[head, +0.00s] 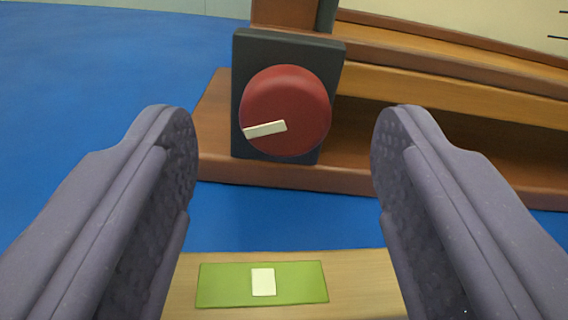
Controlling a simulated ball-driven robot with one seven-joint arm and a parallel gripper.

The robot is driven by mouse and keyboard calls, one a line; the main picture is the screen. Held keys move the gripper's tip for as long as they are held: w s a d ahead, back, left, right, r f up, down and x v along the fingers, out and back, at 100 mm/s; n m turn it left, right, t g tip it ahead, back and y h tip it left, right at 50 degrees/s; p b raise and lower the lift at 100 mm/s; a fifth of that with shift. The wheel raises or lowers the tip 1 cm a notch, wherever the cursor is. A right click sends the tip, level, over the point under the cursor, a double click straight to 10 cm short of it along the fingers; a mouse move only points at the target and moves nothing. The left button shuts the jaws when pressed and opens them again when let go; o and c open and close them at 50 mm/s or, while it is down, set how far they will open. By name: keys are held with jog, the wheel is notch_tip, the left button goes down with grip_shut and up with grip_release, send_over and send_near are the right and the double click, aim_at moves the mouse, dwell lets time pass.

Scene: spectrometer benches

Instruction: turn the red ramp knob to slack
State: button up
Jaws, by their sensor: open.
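The red ramp knob (300,98) is a round disc on a dark grey upright plate (247,60). A cream pointer mark (265,129) on it runs from near its middle to the left, slightly downward. No scale lettering shows around the knob. My gripper (283,135) is open, with one grey padded finger at the left and one at the right. The knob appears between the fingertips in the picture and is farther off; neither finger is seen touching it.
The plate stands on a brown wooden bench (450,170) that extends to the right. Below is a light wooden surface (362,280) with a green panel (225,285) bearing a cream rectangle (263,282). Blue floor (110,70) lies clear at the left.

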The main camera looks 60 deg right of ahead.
jog(key=v, duration=0.5)
jog(key=shift+s+a+p, duration=0.25)
jog(key=shift+p, duration=0.1)
jog(key=w+a+r+m+y, duration=0.1)
jog(key=w+a+r+y, duration=0.15)
jog(key=w, duration=0.35)
jog(key=w+a+r+m+y, duration=0.1)
jog(key=w+a+r, duration=0.15)
jog(key=w, duration=0.35)
jog(key=w+a+r+n+t+y+b, duration=0.1)
jog(key=w+a+r+y, duration=0.2)
jog(key=r, duration=0.6)
jog(key=w+a+r+n+t+y, duration=0.1)
jog(key=w+a+r, duration=0.25)
jog(key=r, duration=0.55)
jog(key=w+a+r+n+t+y+b, duration=0.1)
jog(key=w+a+r+y, duration=0.25)
jog(key=r, duration=0.45)
jog(key=s+a+r+n+y+b, duration=0.15)
jog(key=s+a+r, duration=0.3)
jog(key=r, duration=0.55)
jog(key=s+a+r+n+y+p, duration=0.1)
jog(key=s+a+r+n, duration=0.3)
jog(key=r, duration=0.7)
jog(key=s+a+r+n+b, duration=0.1)
jog(key=s+r+n, duration=0.1)
jog(key=s+r, duration=1.1)
jog(key=s, duration=0.3)
jog(key=shift+a+t, duration=0.35)
jog(key=shift+t, duration=0.05)
